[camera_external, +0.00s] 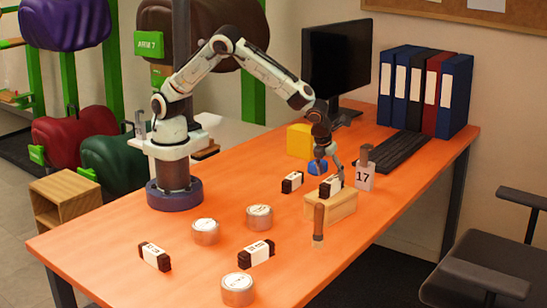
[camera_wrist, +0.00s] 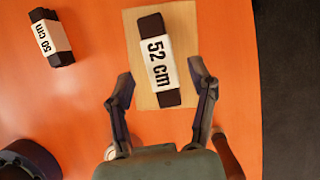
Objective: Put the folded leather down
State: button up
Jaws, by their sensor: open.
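A dark folded leather with a white band reading "52 cm" (camera_wrist: 155,47) lies on top of a pale wooden block (camera_wrist: 186,30). In the external view the leather (camera_external: 330,187) rests on the same block (camera_external: 331,208) near the table's front right edge. My gripper (camera_wrist: 160,76) is open, with its fingers apart on either side of the leather's near end in the wrist view. In the external view my gripper (camera_external: 331,171) is just above the leather.
Another banded leather, "50 cm" (camera_wrist: 52,38), lies left of the block. Two more (camera_external: 154,256) (camera_external: 256,253) and several round tins (camera_external: 206,231) lie toward the front.

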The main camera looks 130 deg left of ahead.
jog(key=v, duration=0.9)
jog(key=s+d+r+n+h, duration=0.1)
jog(key=s+d+n, duration=0.3)
jog(key=s, duration=0.5)
jog(key=s+d+r+n+h, duration=0.1)
jog(key=s+d+n, duration=0.3)
jog(key=s+n, duration=0.4)
jog(key=s+d+r+n+h, duration=0.1)
jog(key=s+d+r+n, duration=0.2)
jog(key=s+n, duration=0.4)
jog(key=s+d, duration=0.1)
jog(key=s, duration=0.3)
jog(key=shift+s+d+r+h, duration=0.2)
jog(key=shift+d+h, duration=0.1)
jog(key=shift+d, duration=0.1)
